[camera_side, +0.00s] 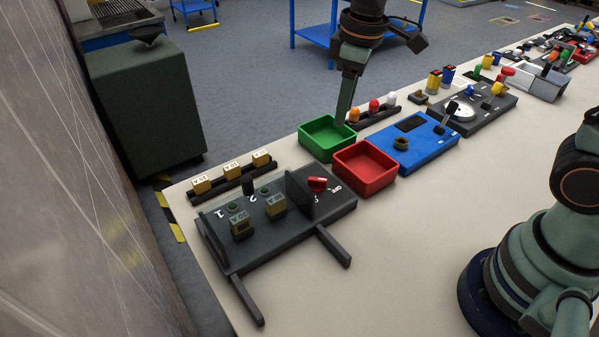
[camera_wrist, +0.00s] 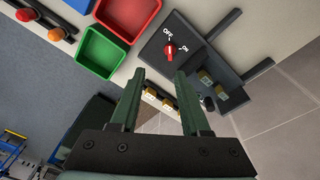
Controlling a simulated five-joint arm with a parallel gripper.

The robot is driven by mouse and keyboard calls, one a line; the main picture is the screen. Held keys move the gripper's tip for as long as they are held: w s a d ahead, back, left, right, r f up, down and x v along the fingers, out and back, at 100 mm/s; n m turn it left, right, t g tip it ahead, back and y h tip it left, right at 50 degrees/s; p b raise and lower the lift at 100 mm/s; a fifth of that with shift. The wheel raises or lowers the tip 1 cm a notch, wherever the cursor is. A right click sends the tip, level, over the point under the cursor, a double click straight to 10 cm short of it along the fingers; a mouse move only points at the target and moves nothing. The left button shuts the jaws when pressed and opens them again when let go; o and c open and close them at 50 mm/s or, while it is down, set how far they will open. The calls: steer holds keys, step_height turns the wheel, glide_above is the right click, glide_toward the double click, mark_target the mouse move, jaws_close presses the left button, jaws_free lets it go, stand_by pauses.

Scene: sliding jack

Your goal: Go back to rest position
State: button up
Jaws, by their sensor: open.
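My gripper (camera_side: 344,112) hangs down from the arm at the top centre of the side view. Its fingertips appear over or behind the far corner of the green bin (camera_side: 303,140); their height is hard to judge. In the wrist view my gripper (camera_wrist: 158,76) shows two dark green fingers spread apart with nothing between them. The dark panel (camera_side: 285,220) has a red switch knob (camera_side: 317,184), also visible in the wrist view (camera_wrist: 169,50) between OFF and ON labels. Two yellow 20 A blocks, one nearer (camera_side: 240,224) and one farther (camera_side: 275,205), sit on the panel.
A rack (camera_side: 226,184) with yellow 15 A blocks stands behind the panel. A red bin (camera_side: 365,181) stands beside the green one. A blue panel (camera_side: 421,150) and other devices line the table to the right. The near middle of the table (camera_side: 420,230) is clear.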

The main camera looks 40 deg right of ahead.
steer(key=s+d+r+m+t, duration=0.4)
steer(key=s+d+m, duration=0.3)
steer(key=s+d, duration=0.1)
steer(key=shift+s+d+r, duration=0.15)
steer(key=shift+s+r, duration=0.1)
steer(key=shift+s, duration=0.2)
